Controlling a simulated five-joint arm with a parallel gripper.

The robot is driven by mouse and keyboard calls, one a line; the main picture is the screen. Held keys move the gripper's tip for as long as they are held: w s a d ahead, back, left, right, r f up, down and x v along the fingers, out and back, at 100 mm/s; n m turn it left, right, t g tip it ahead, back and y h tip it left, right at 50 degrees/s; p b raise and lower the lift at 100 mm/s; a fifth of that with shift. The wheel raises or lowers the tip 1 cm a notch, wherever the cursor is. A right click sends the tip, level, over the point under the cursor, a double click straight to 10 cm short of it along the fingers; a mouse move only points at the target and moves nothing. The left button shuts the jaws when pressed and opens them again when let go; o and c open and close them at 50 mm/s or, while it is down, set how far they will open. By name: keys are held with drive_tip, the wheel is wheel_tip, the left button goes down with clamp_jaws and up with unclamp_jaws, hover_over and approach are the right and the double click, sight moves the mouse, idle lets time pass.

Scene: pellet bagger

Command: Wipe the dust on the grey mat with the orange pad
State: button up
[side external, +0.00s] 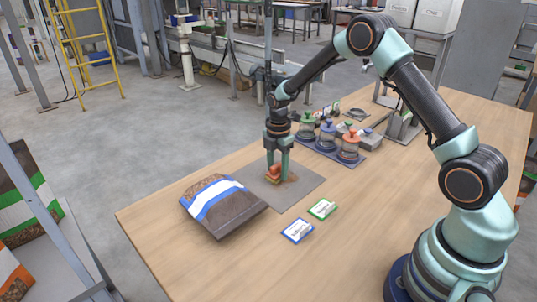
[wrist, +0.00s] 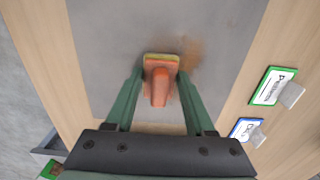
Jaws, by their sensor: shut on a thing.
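The grey mat (side external: 308,182) lies flat on the wooden table; it fills the upper middle of the wrist view (wrist: 110,85). My gripper (side external: 275,172) points down over the mat and is shut on the orange pad (side external: 273,176). In the wrist view the pad (wrist: 160,82) shows an orange handle and a yellowish edge between the green fingers (wrist: 160,88). A brown patch of dust (wrist: 192,52) lies on the mat to the right of the pad and close against it. Whether the pad touches the mat is hard to tell.
A brown bag with a white and blue band (side external: 222,203) lies at the mat's left. Jars with coloured lids (side external: 328,136) stand in a tray behind. The table's front right is clear.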

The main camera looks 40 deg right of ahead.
sight(269, 190)
drive_tip(key=shift+d, duration=3.1)
drive_tip(key=shift+s+a, duration=0.1)
drive_tip(key=shift+s, duration=0.95)
drive_tip(key=shift+a, duration=5.75)
wheel_tip(269, 190, up, 8)
drive_tip(key=shift+d+r, duration=0.15)
